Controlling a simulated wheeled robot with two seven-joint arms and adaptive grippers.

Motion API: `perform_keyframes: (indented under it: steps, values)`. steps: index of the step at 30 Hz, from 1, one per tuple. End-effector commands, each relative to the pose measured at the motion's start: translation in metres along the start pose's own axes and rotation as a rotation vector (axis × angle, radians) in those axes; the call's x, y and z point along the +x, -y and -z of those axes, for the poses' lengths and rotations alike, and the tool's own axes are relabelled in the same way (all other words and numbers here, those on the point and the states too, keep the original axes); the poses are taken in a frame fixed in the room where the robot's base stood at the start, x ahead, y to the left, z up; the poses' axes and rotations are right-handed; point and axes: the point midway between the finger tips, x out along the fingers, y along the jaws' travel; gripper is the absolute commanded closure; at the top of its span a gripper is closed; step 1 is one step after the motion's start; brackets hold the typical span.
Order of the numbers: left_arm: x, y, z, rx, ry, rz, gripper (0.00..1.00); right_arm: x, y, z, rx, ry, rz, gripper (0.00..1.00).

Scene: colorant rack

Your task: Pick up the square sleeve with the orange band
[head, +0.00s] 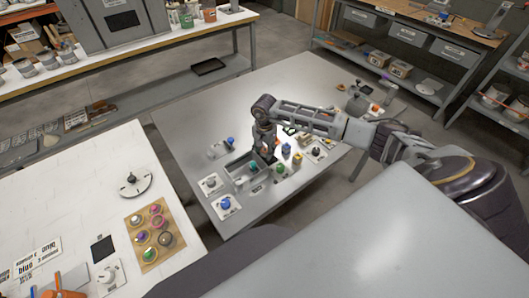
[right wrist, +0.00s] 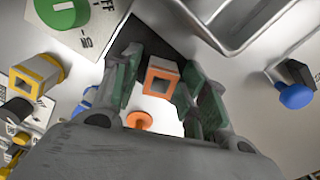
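In the head view my right gripper (head: 267,155) points down at the grey table, and the sleeve is hidden or too small to make out. My left gripper is not in view.
Near the fingers are a yellow-banded sleeve (right wrist: 38,74), an orange round part (right wrist: 140,121), a blue knob (right wrist: 296,96) and a green switch knob (right wrist: 61,12). A grey tray (head: 231,170) stands left of my gripper. The table's far left part (head: 200,105) is clear.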

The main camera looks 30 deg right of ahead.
Motion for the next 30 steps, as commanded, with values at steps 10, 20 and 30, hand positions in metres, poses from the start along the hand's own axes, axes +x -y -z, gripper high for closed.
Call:
perform_keyframes:
  steps: [10,20,30]
  values:
    - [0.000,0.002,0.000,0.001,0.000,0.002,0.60,0.000,0.000,0.000,0.000,0.000,0.000,0.87]
    - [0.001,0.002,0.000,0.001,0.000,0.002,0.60,-0.006,0.000,0.001,0.001,-0.001,0.001,0.87]
    - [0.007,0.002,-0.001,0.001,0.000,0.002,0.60,-0.045,0.001,0.001,0.000,-0.002,0.003,0.87]
